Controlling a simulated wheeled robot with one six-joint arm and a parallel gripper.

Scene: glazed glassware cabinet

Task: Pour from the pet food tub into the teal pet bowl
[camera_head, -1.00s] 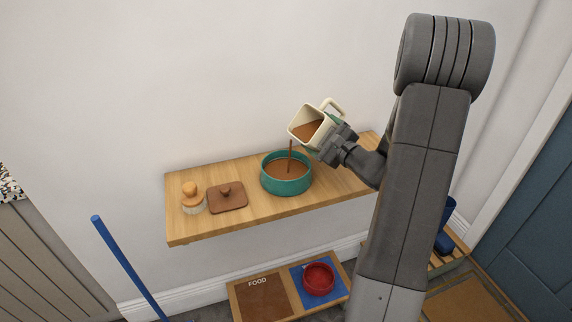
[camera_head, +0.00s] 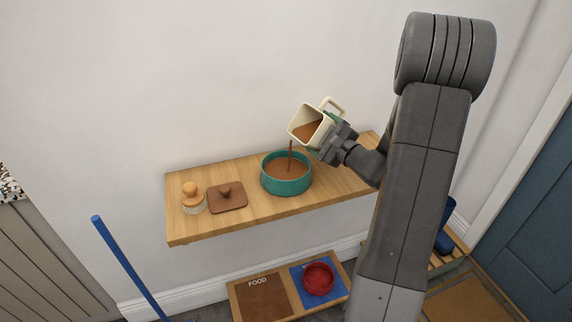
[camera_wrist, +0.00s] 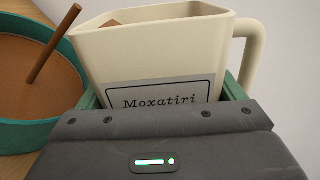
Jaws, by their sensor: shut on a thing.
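The pet food tub (camera_head: 306,122) is cream, square-mouthed, with a handle and brown food inside. It is tilted with its mouth toward the lower left, above the teal pet bowl (camera_head: 287,186). A thin brown stream (camera_head: 290,157) runs from its lip into the bowl, which stands on the wooden shelf and holds brown food. My gripper (camera_head: 331,137) is shut on the tub from its right side. In the wrist view the tub (camera_wrist: 150,58) shows a label reading "Moxatiri", and the bowl (camera_wrist: 48,135) is at the left with the stream entering it.
On the wooden shelf (camera_head: 240,225) left of the bowl are a brown square lid with a knob (camera_head: 227,198) and a small jar with an orange top (camera_head: 191,197). Below are a red bowl (camera_head: 319,278) on a blue mat and a "FOOD" tray (camera_head: 264,296). A blue pole (camera_head: 127,265) stands left.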

